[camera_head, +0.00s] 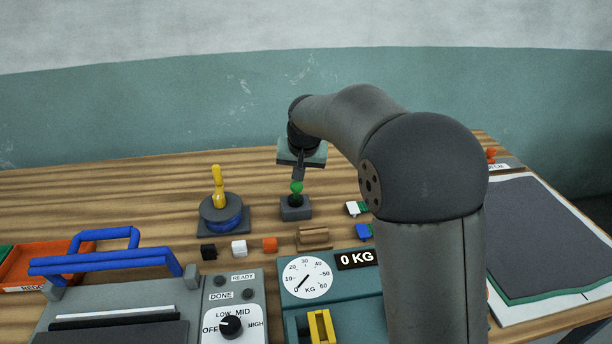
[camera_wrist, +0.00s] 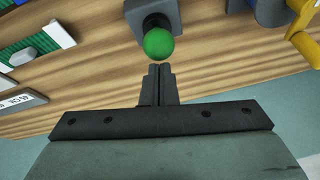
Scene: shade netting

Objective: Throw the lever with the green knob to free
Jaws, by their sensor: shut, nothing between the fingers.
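The lever's green knob (camera_head: 296,187) stands above its small dark grey base (camera_head: 295,208) on the wooden table in the head view. In the wrist view the green knob (camera_wrist: 158,44) is just beyond my fingertips, with the grey base (camera_wrist: 150,12) behind it. My gripper (camera_head: 299,174) is shut and empty, pointing down right above the knob. Its closed fingers (camera_wrist: 160,70) also show in the wrist view, close to the knob; I cannot tell whether they touch it. No free marking is readable near the lever.
A yellow-handled lever on a round blue-and-grey base (camera_head: 222,212) stands to the left. A scale (camera_head: 306,278) and a control panel (camera_head: 232,310) are nearer. A dark sheet (camera_head: 545,235) lies right.

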